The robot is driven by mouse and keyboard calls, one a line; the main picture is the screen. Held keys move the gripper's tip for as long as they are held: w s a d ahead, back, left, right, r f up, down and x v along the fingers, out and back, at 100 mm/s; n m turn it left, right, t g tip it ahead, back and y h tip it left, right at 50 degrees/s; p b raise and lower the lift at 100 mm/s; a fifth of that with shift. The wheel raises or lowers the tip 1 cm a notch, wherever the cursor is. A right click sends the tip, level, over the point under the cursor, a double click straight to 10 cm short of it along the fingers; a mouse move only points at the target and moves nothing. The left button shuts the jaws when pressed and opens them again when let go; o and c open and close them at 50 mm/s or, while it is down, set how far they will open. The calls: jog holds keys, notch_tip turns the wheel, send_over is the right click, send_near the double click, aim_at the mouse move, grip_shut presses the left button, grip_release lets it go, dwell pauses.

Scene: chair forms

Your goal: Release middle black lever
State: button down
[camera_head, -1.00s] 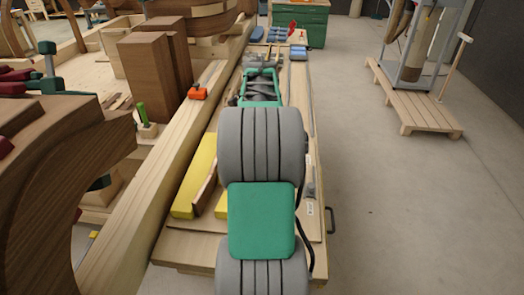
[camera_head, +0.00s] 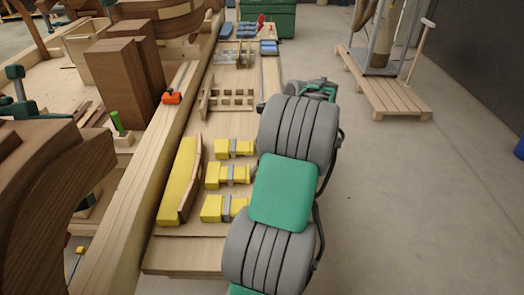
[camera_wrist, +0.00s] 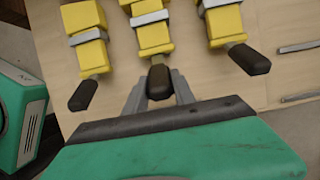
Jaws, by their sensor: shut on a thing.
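In the wrist view, three yellow clamps with grey metal bands lie side by side on the wooden board, each with a black lever toward me. The middle black lever (camera_wrist: 159,83) sits between the two grey fingers of my gripper (camera_wrist: 158,88), which is shut on it. The left black lever (camera_wrist: 84,95) and right black lever (camera_wrist: 249,59) are outside the fingers. In the head view the middle clamp (camera_head: 224,175) lies between the other two yellow clamps; my arm hides its lever and my gripper there.
A yellow bar with a curved wooden strip (camera_head: 190,178) lies left of the clamps. A slotted wooden rack (camera_head: 232,98) and blue boxes (camera_head: 247,30) are farther back on the bench. Open floor (camera_head: 420,200) and a pallet (camera_head: 385,88) are to the right.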

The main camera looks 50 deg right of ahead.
jog(key=shift+s+d+f, duration=0.1)
jog(key=shift+s+f, duration=0.1)
dwell(0.4)
jog(key=c, duration=1)
grip_release()
jog(key=shift+c, duration=0.2)
jog(key=v, duration=0.7)
jog(key=shift+s+r, duration=0.25)
jog(key=shift+r, duration=0.05)
jog(key=shift+d, duration=0.1)
